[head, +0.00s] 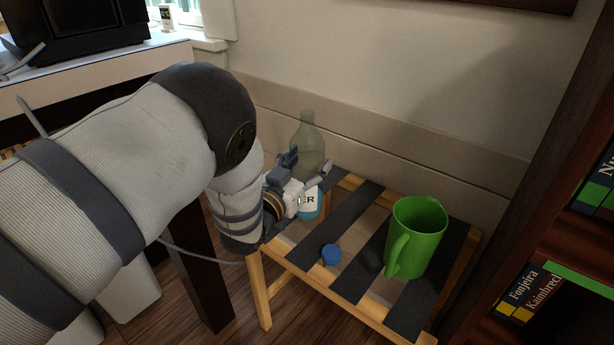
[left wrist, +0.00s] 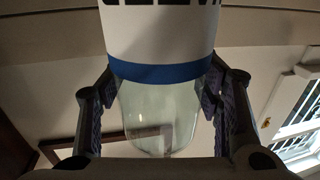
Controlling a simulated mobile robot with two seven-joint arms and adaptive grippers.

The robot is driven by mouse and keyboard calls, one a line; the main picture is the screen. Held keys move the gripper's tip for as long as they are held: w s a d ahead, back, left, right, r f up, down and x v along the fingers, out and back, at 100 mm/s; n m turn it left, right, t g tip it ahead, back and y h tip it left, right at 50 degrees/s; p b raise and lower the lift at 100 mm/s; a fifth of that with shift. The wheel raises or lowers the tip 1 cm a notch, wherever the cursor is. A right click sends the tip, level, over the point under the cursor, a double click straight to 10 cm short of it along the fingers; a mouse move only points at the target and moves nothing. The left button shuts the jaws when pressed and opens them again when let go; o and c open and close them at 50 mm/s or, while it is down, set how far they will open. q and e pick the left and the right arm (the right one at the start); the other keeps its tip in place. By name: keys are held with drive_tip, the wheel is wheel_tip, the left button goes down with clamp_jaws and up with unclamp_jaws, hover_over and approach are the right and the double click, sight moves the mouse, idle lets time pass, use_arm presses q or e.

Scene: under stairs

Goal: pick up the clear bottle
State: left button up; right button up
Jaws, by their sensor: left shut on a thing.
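The clear bottle (head: 309,143) stands upright at the back left of the slatted stool. It has a white label with dark letters and a blue band, and its lower part is partly hidden by my gripper. My left gripper (head: 308,166) is shut on the bottle, with a finger on each side. In the left wrist view the clear bottle (left wrist: 158,115) sits between the two fingers of my left gripper (left wrist: 160,82). I cannot tell whether its base touches the stool. My right gripper is not in view.
The wooden stool (head: 352,226) with dark slats also bears a green mug (head: 418,240) and a small blue cap (head: 331,254). A wall stands close behind it. A dark bookshelf (head: 553,235) borders the right. A desk (head: 95,80) with a black device is at the upper left.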

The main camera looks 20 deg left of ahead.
sight(307, 150)
use_arm(q)
wheel_tip(307, 150, up, 3)
drive_tip(key=shift+r+p, duration=0.15)
drive_tip(key=shift+p, duration=0.35)
drive_tip(key=s+d+r+p, duration=0.3)
drive_tip(key=s+r, duration=0.6)
drive_tip(key=s, duration=0.4)
drive_tip(key=shift+s+d+r+p, duration=0.2)
drive_tip(key=shift+s+r+p, duration=0.15)
drive_tip(key=shift+p, duration=0.35)
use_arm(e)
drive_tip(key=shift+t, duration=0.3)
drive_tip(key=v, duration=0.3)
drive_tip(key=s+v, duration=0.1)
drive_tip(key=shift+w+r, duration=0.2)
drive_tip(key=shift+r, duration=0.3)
use_arm(q)
drive_tip(key=o, duration=0.6)
drive_tip(key=shift+w, duration=0.1)
clamp_jaws()
